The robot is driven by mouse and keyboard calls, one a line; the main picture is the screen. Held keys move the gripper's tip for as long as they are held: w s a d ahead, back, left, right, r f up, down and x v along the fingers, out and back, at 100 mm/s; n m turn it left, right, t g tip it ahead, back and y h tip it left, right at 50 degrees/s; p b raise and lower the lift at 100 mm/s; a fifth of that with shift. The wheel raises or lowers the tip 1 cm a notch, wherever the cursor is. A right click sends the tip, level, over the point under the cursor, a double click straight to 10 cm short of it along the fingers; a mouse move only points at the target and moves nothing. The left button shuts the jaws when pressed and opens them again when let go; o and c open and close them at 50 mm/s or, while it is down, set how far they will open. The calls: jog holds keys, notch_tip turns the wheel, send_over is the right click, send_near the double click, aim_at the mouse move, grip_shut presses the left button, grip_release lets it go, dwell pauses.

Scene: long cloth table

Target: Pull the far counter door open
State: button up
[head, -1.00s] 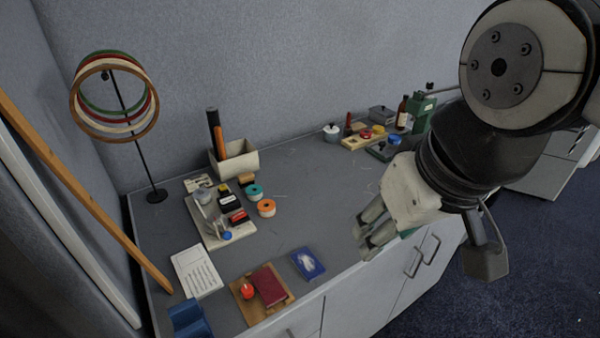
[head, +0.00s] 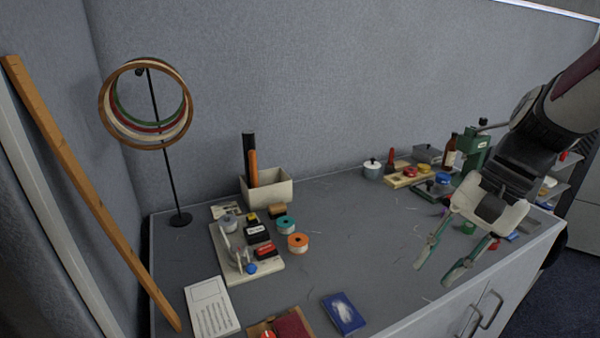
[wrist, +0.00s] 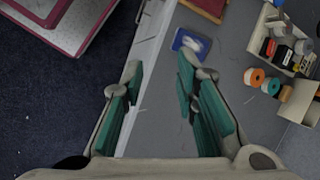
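The grey counter (head: 385,250) has pale front doors along its lower right side in the head view. Two bar handles sit close together there: the near door's handle (head: 469,321) and the far counter door's handle (head: 491,309). The far counter door (head: 517,283) looks closed; its lower part is cut off by the frame. My gripper (head: 437,272) is open and empty, fingers pointing down over the counter's front edge, above and left of the handles and apart from them. In the wrist view, the open fingers (wrist: 160,70) straddle the counter's front edge.
A blue booklet (head: 344,313) lies near the front edge. A stamp tray (head: 229,244), tape rolls (head: 298,242), a pen holder (head: 274,188) and a ring stand (head: 174,180) stand left. A green press (head: 470,153) and small items stand at the far end.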

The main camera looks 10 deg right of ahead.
jog(key=w+d+f+m+t+y+b, duration=0.2)
jog(key=w+d+f+m+y+b, duration=0.3)
jog(key=d+f, duration=0.55)
jog(key=m+t+h+b, duration=0.2)
jog(key=m+t+b, duration=0.9)
jog(key=m+t, duration=0.35)
send_near(478, 321)
jog(key=shift+m+g, duration=0.35)
jog(key=shift+m, duration=0.1)
jog(key=b+x, duration=0.1)
jog(key=x, duration=0.2)
jog(key=b+x, duration=0.1)
jog(key=x, duration=0.2)
jog(key=b+x, duration=0.1)
jog(key=x, duration=0.3)
jog(key=shift+w+d+r, duration=0.15)
jog(key=shift+d+r, duration=0.05)
jog(key=shift+d, duration=0.1)
grip_shut()
